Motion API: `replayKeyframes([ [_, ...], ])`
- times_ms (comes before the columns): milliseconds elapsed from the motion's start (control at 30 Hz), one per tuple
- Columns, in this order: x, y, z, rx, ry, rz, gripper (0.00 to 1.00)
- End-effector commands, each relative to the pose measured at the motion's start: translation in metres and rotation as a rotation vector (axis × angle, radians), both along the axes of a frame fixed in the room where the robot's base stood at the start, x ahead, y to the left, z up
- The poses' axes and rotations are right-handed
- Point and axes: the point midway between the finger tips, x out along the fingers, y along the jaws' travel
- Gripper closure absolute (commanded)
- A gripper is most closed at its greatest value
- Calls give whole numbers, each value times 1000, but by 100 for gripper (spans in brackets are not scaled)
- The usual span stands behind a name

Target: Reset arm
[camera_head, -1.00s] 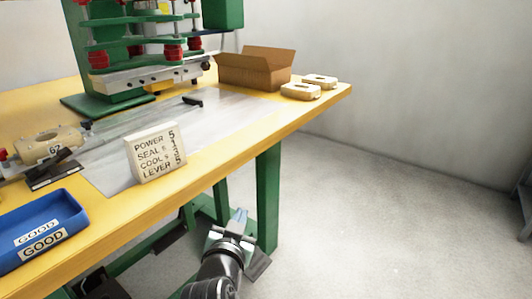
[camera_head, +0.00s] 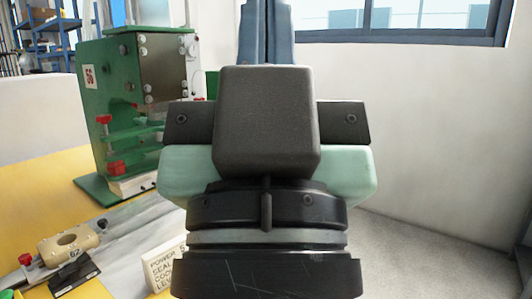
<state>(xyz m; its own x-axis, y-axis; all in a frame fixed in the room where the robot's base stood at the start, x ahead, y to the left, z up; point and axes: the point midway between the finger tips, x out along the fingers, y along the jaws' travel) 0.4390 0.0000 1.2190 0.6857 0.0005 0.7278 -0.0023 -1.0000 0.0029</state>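My gripper (camera_head: 265,35) is raised close in front of the camera and points up. Its dark body fills the middle of the view. Its two blue-grey fingers stand side by side with only a thin dark line between them, and their tips are cut off by the top edge. I see nothing held in the visible part of the fingers. My gripper and wrist hide the right part of the workbench (camera_head: 25,203).
A green press (camera_head: 95,110) with red knobs stands on the yellow bench at left. A tan part marked 62 (camera_head: 68,243) and a white instruction card (camera_head: 163,270) are in front. A window (camera_head: 400,20) is behind. Open floor (camera_head: 440,250) lies at right.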

Motion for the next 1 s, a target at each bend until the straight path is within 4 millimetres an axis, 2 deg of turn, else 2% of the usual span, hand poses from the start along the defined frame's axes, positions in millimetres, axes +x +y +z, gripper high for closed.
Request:
replayKeyframes([
  [33, 0, 0, 33, 1, 1, 1, 100],
  [700, 1, 1, 238, 1, 3, 3, 100],
  [900, 2, 1, 289, 1, 4, 3, 100],
  [1000, 2, 1, 304, 2, 4, 4, 100],
])
